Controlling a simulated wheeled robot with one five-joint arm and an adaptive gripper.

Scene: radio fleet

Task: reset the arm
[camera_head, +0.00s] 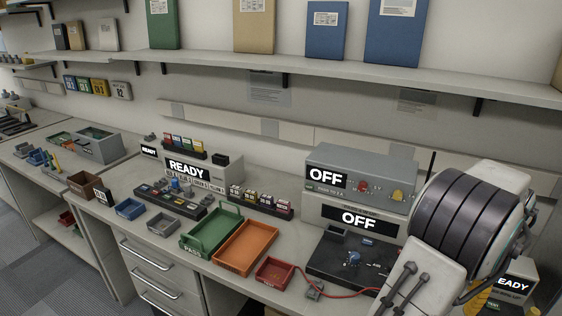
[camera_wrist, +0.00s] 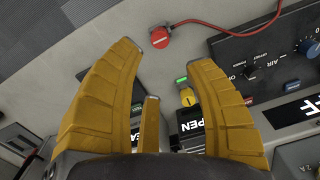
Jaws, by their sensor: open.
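My gripper (camera_wrist: 166,62) shows its yellow curved fingers spread wide in the wrist view, with nothing between them. In the head view my arm fills the lower right, bent over the bench's right end. A bit of yellow gripper (camera_head: 477,299) shows at the bottom edge beside it; the rest is hidden. In the wrist view the fingers point over the bench, near a yellow knob (camera_wrist: 187,97) with a green light and a black display reading "PEN" (camera_wrist: 190,123). I cannot tell whether the fingers touch anything.
A grey unit marked OFF (camera_head: 360,178) and a black control panel (camera_head: 345,258) stand left of my arm. A red cable (camera_head: 345,292) crosses the front. Green (camera_head: 212,246) and orange (camera_head: 247,262) trays lie further left. A shelf (camera_head: 300,68) runs above; a READY box (camera_head: 518,268) stands right.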

